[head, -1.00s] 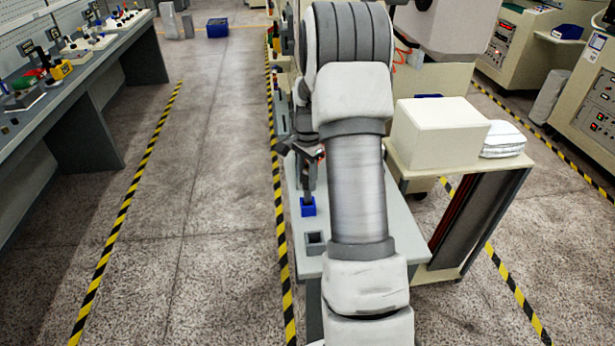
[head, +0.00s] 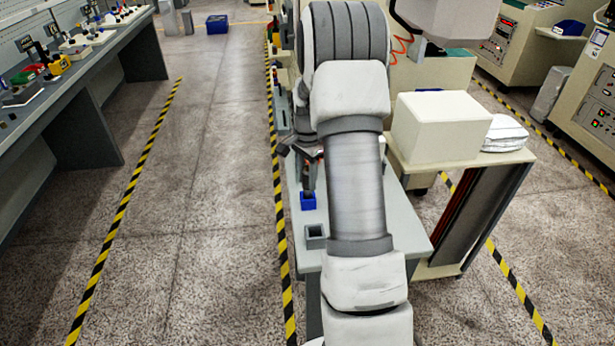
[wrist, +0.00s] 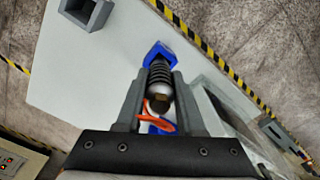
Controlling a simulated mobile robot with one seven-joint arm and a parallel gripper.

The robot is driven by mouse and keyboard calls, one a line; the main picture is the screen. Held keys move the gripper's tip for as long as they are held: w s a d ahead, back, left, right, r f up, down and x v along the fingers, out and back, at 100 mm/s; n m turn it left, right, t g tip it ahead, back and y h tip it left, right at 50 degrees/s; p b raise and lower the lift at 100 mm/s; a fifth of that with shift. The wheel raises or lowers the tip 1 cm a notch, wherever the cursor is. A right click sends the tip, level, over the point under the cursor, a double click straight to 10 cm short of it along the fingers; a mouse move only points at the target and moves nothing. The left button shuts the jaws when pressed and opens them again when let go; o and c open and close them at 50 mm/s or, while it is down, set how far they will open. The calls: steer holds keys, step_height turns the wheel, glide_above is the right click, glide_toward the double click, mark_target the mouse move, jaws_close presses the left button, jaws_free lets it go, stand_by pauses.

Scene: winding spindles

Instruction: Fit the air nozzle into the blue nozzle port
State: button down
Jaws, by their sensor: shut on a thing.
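The blue nozzle port (head: 308,203) is a small square block on the grey table, left of my arm in the head view. It also shows at the top centre of the wrist view (wrist: 154,54). My gripper (wrist: 163,82) is shut on the air nozzle (wrist: 159,81), a ribbed dark and silver cylinder with an orange hose at its near end. The nozzle's far end meets the blue port's opening; its tip is hidden, and I cannot tell how deep it sits.
A grey square port (head: 315,238) stands on the same table (head: 300,259), nearer the front edge; it also shows top left in the wrist view (wrist: 90,10). A cart with a cream box (head: 445,130) and white cloths (head: 504,134) stands to the right. Left of the table is open floor.

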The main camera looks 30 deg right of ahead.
steer(key=shift+f+b, duration=0.45)
steer(key=shift+f, duration=0.25)
steer(key=shift+c, duration=2.2)
jaws_free()
step_height(320, 180, up, 18)
steer(key=shift+f, duration=0.2)
